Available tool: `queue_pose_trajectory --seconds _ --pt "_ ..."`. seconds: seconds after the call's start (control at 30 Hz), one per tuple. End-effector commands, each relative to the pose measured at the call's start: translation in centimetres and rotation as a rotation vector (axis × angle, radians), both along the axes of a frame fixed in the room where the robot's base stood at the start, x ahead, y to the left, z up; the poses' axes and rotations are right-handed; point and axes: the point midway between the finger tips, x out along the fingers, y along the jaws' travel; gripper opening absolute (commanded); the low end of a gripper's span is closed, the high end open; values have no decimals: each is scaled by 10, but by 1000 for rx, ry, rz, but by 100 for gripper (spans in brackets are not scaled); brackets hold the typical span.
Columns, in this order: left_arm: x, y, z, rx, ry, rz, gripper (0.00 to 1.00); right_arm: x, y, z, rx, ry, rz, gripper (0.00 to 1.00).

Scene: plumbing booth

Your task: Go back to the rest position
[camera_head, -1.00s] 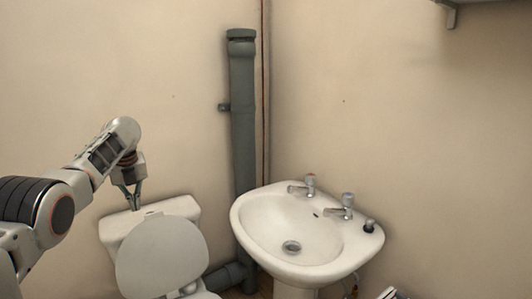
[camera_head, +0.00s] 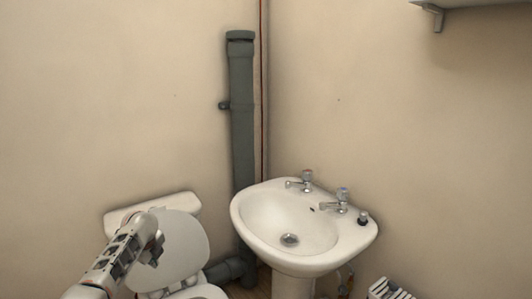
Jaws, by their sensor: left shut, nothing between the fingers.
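My left arm comes in from the lower left. Its gripper (camera_head: 154,250) is in front of the toilet's raised lid (camera_head: 185,240) and looks shut, with nothing held. The arm covers the left part of the lid and some of the toilet below it. My right gripper is not in view.
The toilet cistern (camera_head: 120,217) stands against the back wall. A grey vertical pipe (camera_head: 242,120) runs up the corner. A white washbasin (camera_head: 262,228) with two taps (camera_head: 342,197) is right of it. A shelf bracket (camera_head: 437,18) is at top right. A striped object (camera_head: 388,290) lies low right.

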Motion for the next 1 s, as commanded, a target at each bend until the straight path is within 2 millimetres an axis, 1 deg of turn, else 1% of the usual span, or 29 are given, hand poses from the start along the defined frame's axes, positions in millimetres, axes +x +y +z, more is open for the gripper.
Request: queue_pose_trajectory --seconds 0.03,0.07,0.1,0.17,0.2,0.27,0.3,0.37,0.4,0.47,0.5,0.57,0.63,0.77,0.8,0.87,0.9,0.97,1.0 --pt "-12 -5 -24 -24 -26 44 0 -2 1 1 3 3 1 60" --pt "-17 -9 -36 -41 -45 73 0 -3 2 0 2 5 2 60" --pt "-26 -14 -52 -65 -69 111 0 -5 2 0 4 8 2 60" --pt "-39 -21 -73 -103 -105 167 0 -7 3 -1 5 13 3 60" --pt "-50 -26 -87 -131 -128 203 0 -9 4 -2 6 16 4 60" --pt "-66 -35 -106 -175 -162 258 0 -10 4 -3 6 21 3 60" --pt "-78 -41 -118 -208 -184 294 0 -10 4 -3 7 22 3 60" --pt "-98 -49 -134 -257 -214 347 0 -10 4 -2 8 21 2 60" --pt "-111 -56 -144 -293 -234 382 0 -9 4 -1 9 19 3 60" --pt "-133 -66 -157 -348 -262 434 0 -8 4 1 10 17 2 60" --pt "-147 -72 -164 -388 -279 470 0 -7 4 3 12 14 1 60" --pt "-171 -82 -174 -446 -301 522 0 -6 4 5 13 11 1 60" --pt "-199 -94 -182 -521 -325 585 0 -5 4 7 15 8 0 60" --pt "-254 -116 -188 -668 -359 700 0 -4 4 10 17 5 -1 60" --pt "-271 -123 -187 -715 -367 736 0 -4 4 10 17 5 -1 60" --pt "-297 -133 -185 -787 -376 791 0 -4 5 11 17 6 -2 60" --pt "-314 -140 -182 -837 -380 829 0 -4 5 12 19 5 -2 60" --pt "-340 -149 -175 -911 -384 885 0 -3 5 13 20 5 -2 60" --pt "-357 -156 -170 -962 -384 924 0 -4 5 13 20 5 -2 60"
